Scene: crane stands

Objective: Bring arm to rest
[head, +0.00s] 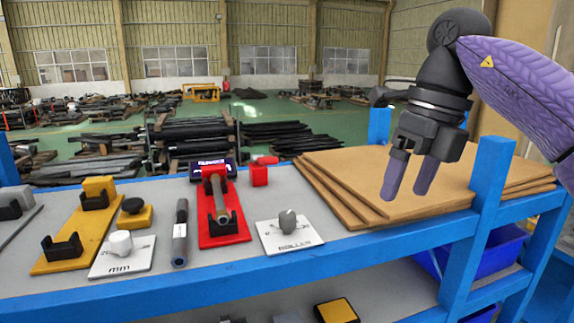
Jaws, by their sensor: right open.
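My right gripper (408,178) shows at the upper right, on a dark wrist and a purple arm coming in from the right edge. Its two purple fingers point down and are apart, with nothing between them. In the picture they are in front of the stacked brown boards (335,185); whether they touch the boards cannot be told, but they look to be above them. My left gripper is not in view.
A blue-framed bench (250,283) holds a red stand (238,230) with a rod, a yellow stand (75,239), a dark cylindrical tool (180,235) and white plates with knobs (290,236). A blue post (490,180) rises near my right gripper. A blue bin (490,262) sits below.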

